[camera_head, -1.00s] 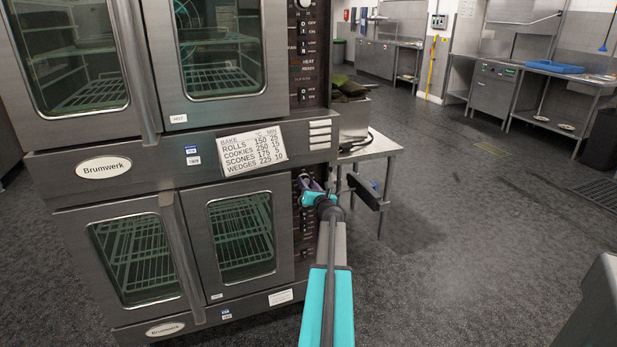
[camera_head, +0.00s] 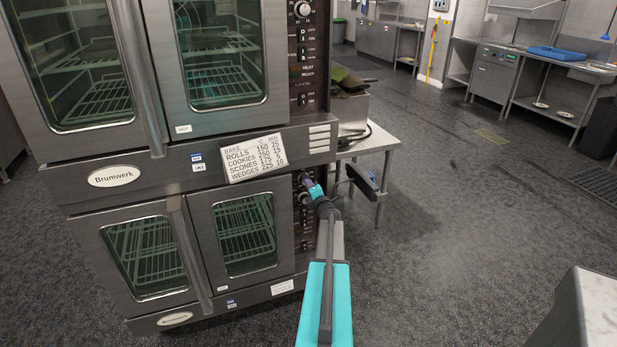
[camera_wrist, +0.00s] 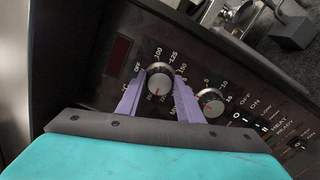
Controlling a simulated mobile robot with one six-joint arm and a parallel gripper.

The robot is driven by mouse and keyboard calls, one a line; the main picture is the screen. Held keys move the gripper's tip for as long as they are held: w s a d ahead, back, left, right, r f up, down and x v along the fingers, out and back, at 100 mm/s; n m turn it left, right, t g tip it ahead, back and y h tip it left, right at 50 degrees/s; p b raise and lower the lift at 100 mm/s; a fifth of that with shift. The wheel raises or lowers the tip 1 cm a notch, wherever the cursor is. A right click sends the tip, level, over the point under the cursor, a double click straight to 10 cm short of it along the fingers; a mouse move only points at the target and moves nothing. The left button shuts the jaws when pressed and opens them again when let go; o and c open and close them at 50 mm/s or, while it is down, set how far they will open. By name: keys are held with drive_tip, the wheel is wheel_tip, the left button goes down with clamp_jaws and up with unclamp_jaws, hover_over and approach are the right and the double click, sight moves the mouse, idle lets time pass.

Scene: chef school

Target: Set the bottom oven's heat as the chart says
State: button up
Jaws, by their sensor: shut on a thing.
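The bottom oven (camera_head: 146,257) has two glass doors and a dark control panel at its right edge. In the wrist view its panel (camera_wrist: 100,75) carries a silver heat knob (camera_wrist: 160,80) with numbers around it. My gripper (camera_wrist: 160,92) has its two purple fingers shut on that knob, one on each side. A red mark shows low on the knob; the exact setting is unclear. In the head view my gripper (camera_head: 308,183) is at the panel. The chart (camera_head: 254,158) reads rolls 150, 25; cookies 250, 15; scones 175, 5; wedges 225, 10.
A second knob (camera_wrist: 210,102), numbered 5, 10, 15, sits right of the heat knob, close to the right finger. Switches (camera_wrist: 249,122) follow farther right. The top oven (camera_head: 215,60) stands above. A steel table (camera_head: 375,145) stands right of the ovens. Floor on the right is open.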

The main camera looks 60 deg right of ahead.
drive_tip(key=shift+s+d+f+m+p, duration=0.1)
drive_tip(key=shift+s+m+p, duration=0.1)
drive_tip(key=shift+m+p, duration=0.4)
drive_tip(key=shift+m, duration=0.3)
drive_tip(key=o, duration=1.1)
drive_tip(key=shift+c, duration=0.2)
drive_tip(key=shift+w, duration=0.1)
drive_tip(key=b+v, duration=0.2)
drive_tip(key=v, duration=1.2)
drive_tip(key=shift+w, duration=0.1)
